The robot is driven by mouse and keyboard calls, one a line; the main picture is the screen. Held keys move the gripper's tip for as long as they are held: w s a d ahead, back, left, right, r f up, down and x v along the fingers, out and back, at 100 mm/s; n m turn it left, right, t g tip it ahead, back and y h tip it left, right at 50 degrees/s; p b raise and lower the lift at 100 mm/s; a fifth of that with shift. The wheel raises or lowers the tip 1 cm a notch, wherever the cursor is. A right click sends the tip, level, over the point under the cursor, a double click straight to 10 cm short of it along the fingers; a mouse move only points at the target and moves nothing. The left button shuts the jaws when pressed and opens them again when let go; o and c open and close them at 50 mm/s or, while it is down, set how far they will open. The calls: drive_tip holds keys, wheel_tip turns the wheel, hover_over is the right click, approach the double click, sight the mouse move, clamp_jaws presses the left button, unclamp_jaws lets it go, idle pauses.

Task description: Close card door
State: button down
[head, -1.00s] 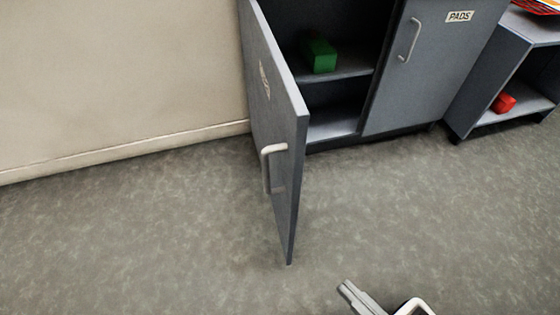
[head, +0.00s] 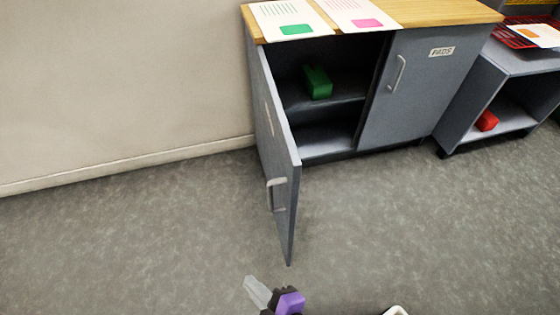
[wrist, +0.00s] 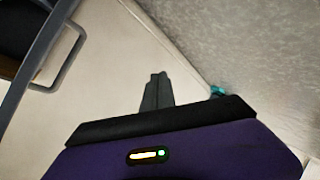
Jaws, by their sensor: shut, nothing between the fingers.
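The card door (head: 280,165) is the left door of a grey cabinet and stands wide open, swung out toward me. Its pale handle (head: 270,195) is on its outer, left face; a label there is seen too edge-on to read. My gripper (head: 252,283) is shut and empty, low in the head view, in front of the door's free edge and apart from it. In the wrist view the shut fingers (wrist: 156,88) point at the pale wall, and the door's handle (wrist: 70,65) and edge show at upper left.
The right door, labelled PADS (head: 408,85), is shut. A green block (head: 318,82) sits on the shelf inside the open side. Sheets (head: 292,20) lie on the wooden top. A grey open unit (head: 515,62) holding a red block (head: 487,121) stands right. Floor around the door is clear.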

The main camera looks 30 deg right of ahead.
drive_tip(key=w+r+n+t+h+p, duration=0.1)
drive_tip(key=w+r+n+h+p, duration=0.15)
drive_tip(key=w+r+h, duration=0.2)
drive_tip(key=m+t+h+p, duration=0.1)
drive_tip(key=m+h+p, duration=0.2)
drive_tip(key=h, duration=0.5)
approach(280, 182)
drive_tip(key=a+r, duration=0.3)
drive_tip(key=a, duration=0.2)
drive_tip(key=w+d, duration=0.3)
drive_tip(key=d, duration=0.1)
drive_tip(key=w+d, duration=0.4)
drive_tip(key=shift+d+b, duration=0.1)
drive_tip(key=shift+b, duration=0.2)
drive_tip(key=shift+s+d, duration=0.25)
drive_tip(key=shift+d, duration=0.5)
drive_tip(key=shift+f, duration=0.1)
